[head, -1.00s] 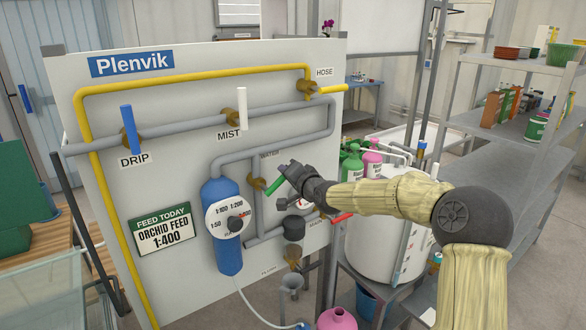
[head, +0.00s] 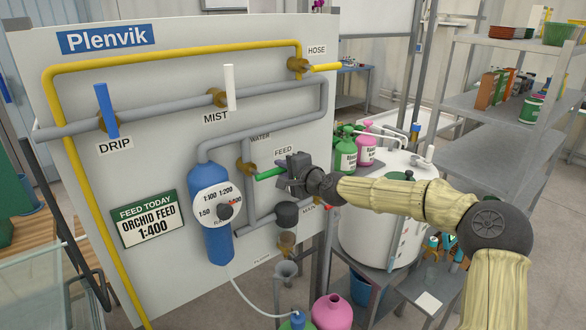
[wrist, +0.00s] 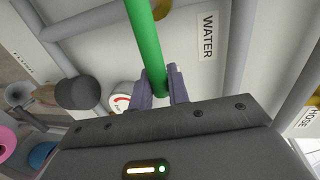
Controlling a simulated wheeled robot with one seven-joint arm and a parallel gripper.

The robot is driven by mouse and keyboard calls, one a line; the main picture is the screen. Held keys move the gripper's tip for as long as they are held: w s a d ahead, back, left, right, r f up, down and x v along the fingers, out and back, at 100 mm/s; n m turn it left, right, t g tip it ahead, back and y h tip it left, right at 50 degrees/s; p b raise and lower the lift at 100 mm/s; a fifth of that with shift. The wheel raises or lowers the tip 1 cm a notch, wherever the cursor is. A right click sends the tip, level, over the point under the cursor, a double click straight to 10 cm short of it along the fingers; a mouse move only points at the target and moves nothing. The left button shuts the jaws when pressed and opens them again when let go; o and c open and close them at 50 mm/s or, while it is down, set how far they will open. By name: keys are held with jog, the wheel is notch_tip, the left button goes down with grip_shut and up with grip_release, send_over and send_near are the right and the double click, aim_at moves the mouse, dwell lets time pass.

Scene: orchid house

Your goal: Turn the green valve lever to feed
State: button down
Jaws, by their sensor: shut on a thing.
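The green valve lever (head: 270,173) sits on a brass valve (head: 245,167) in the middle of the panel. It points right and slightly up, below the FEED label (head: 283,150); the WATER label (head: 260,136) is above the valve. My gripper (head: 287,171) is at the lever's right end. In the wrist view the lever (wrist: 148,45) runs down from the top edge, and my gripper's two fingers (wrist: 160,88) are shut on its free end, one on each side. The WATER label (wrist: 208,37) shows to the right there.
The blue dosing unit (head: 217,240) with its dial is left of the valve. Grey pipes run close around. The white tank (head: 385,225) and a shelf (head: 500,100) stand to the right.

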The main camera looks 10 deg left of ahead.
jog(key=shift+f, duration=0.2)
jog(key=c, duration=1.4)
grip_release()
jog(key=shift+r, duration=0.1)
jog(key=b+v, duration=0.3)
jog(key=v, duration=1.4)
jog(key=shift+s+d+r+b, duration=0.15)
jog(key=shift+d+b, duration=0.05)
jog(key=shift+b, duration=0.2)
